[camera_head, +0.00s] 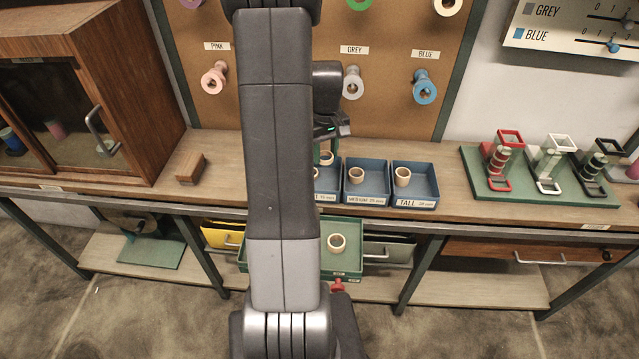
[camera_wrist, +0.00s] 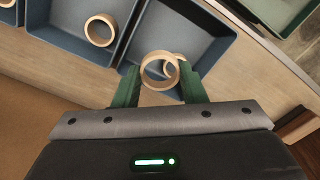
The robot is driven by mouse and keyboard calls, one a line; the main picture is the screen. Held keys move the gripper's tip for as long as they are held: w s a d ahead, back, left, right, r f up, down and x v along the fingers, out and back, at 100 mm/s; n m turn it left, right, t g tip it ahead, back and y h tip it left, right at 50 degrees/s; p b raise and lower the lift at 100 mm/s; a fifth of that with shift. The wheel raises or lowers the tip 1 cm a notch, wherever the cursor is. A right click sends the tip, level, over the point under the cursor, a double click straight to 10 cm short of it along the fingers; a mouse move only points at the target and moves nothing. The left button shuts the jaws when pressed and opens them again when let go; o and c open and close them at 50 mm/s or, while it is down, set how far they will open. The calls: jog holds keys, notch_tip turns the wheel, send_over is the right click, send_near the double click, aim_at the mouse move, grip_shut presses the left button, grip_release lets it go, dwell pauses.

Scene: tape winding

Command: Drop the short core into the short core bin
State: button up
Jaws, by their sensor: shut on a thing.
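My gripper (camera_wrist: 160,86) is shut on a light wooden core (camera_wrist: 147,72), with one green finger on each side of it. In the head view the held core (camera_head: 326,158) shows beside my arm, at the back of the short core bin. The blue short core bin (camera_wrist: 205,72) lies beyond the fingertips in the wrist view; the held core overlaps its near edge. Another core (camera_wrist: 178,60) shows partly behind the held one, seemingly in that bin. The height of the held core is unclear.
The medium bin (camera_head: 377,201) and tall bin (camera_head: 423,202) stand to the right, each with a core inside. Pegs with spools (camera_head: 424,88) are on the board behind. A wooden block (camera_head: 190,167) lies left.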

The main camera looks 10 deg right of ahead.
notch_tip(320, 180, down, 4)
jog(key=shift+r+b, duration=0.25)
jog(key=shift+b, duration=0.65)
jog(key=o, duration=1)
jog(key=shift+r, duration=0.1)
notch_tip(320, 180, up, 14)
